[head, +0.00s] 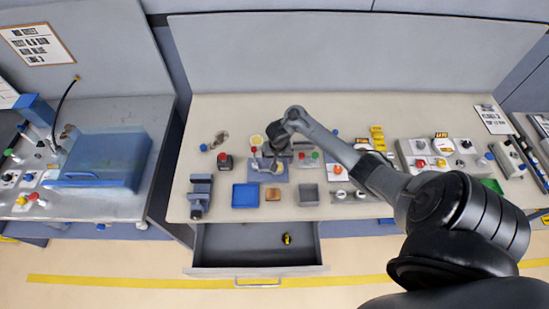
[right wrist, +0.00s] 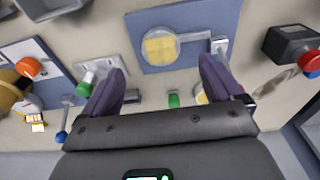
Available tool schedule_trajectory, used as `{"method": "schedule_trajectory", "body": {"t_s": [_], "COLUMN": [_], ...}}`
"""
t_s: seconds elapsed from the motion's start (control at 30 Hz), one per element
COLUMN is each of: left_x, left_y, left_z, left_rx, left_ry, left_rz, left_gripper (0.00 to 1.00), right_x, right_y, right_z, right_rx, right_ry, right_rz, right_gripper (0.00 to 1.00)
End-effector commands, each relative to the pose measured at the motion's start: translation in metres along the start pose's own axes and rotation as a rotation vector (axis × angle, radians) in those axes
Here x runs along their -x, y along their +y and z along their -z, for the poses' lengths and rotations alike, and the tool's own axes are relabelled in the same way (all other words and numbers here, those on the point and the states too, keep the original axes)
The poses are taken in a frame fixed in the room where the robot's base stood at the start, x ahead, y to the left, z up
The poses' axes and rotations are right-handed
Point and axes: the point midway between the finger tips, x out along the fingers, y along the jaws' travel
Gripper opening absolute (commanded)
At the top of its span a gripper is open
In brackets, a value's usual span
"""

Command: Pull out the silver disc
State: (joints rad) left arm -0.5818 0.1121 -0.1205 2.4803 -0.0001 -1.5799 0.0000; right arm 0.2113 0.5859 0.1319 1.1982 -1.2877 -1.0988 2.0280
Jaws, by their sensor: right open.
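A round disc (right wrist: 160,47) with a pale silvery rim and a yellow square pattern in its middle sits on a blue-grey plate (right wrist: 190,20); I take it for the silver disc. A grey lever (right wrist: 197,37) runs from it to a bracket at the plate's edge. In the head view the plate (head: 281,178) is partly hidden by my right gripper (head: 269,157). My right gripper also shows in the right wrist view (right wrist: 162,68), its two fingers spread and empty, with the disc beyond and between the tips. I see no contact. My left gripper is not in view.
An open drawer (head: 220,245) juts from the table's front. A blue tray (head: 245,195), grey tray (head: 308,194) and brown block (head: 273,194) stand near the plate. A red-button box (head: 225,161) lies left, a yellow cup (head: 256,140) behind. Switch boxes crowd the right.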

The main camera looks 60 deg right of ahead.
Motion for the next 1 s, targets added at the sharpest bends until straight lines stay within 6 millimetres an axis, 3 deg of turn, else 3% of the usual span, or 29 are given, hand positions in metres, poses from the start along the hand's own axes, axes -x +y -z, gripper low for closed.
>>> {"method": "schedule_trajectory", "body": {"t_s": [0.2, 0.5, 1.0], "left_x": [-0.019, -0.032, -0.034], "left_y": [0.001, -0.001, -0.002], "left_z": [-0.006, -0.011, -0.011], "left_rx": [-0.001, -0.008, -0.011], "left_ry": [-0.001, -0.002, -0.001], "left_rz": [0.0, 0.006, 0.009], "left_gripper": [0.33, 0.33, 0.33], "right_x": [-0.039, -0.074, -0.084], "right_y": [0.001, 0.0, 0.0], "right_z": [0.0, 0.0, 0.0], "right_rx": [0.0, 0.001, 0.001], "right_ry": [0.001, 0.0, 0.002], "right_rz": [-0.001, 0.0, 0.0], "right_gripper": [0.93, 0.93, 0.93]}}
